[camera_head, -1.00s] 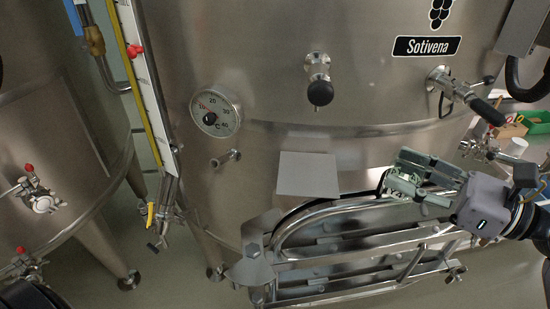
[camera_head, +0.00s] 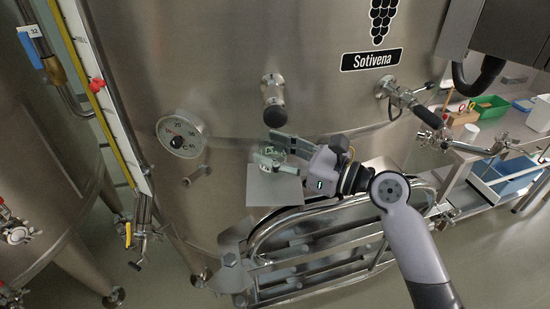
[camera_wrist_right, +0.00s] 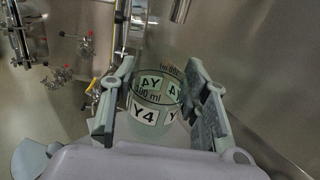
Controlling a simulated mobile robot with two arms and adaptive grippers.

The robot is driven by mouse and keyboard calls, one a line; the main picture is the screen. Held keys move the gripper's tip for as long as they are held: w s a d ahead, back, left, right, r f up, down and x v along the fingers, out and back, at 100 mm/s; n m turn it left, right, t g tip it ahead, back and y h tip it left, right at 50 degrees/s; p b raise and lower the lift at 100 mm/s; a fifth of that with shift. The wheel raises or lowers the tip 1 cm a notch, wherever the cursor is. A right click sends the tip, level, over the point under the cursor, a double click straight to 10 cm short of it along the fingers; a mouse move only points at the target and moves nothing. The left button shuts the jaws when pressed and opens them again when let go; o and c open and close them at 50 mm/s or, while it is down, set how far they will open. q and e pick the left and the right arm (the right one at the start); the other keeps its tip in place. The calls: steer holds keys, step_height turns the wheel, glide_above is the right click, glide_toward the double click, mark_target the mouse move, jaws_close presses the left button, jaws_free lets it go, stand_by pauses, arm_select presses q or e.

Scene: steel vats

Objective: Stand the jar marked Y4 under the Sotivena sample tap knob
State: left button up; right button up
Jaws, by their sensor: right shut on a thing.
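The glass jar marked Y4 (camera_wrist_right: 146,116) is upright between the fingers of my right gripper in the right wrist view. My right gripper (camera_head: 279,157) is shut on it, and the jar (camera_head: 268,154) shows partly behind the fingers in the head view. The gripper holds it above the small grey shelf (camera_head: 262,191) on the vat front. The Sotivena sample tap knob (camera_head: 274,116) is black, on a steel fitting, just above the gripper and jar. The Sotivena label (camera_head: 371,60) is on the vat, up and to the right. My left gripper is not in view.
A ribbed steel manway door (camera_head: 310,255) lies below the shelf. A dial thermometer (camera_head: 181,134) is at the left, with a small pipe stub (camera_head: 197,174) under it. A steel valve with a black handle (camera_head: 408,101) sticks out at the right.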

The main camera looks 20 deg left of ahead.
step_height(320, 180, down, 2)
steer(key=shift+f, duration=0.7)
steer(key=o, duration=1.2)
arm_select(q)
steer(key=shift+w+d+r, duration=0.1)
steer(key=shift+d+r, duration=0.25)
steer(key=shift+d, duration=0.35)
